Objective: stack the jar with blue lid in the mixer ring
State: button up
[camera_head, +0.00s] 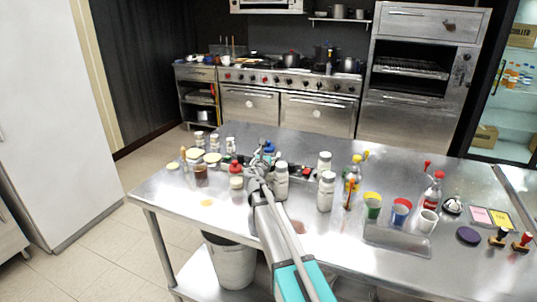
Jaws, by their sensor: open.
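A small jar with a blue lid (269,147) stands on the steel table, just beyond my gripper and partly hidden by it. My gripper (262,156) is open at the end of my arm, which reaches in from the bottom of the view. The gripper overlaps the blue lid in the picture; I cannot tell whether they touch. I cannot make out the mixer ring for sure. A dark low holder with red parts (306,172) lies right of the gripper, partly hidden behind white-lidded jars.
White-lidded jars (326,191) stand close on the gripper's right. A red-lidded bottle (236,176) and several small jars stand on its left. Coloured cups (373,205) and a red-capped bottle (432,192) stand farther right. The table's front left corner (150,195) is bare.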

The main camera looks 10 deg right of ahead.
jog(key=v, duration=1.2)
jog(key=shift+r, duration=0.2)
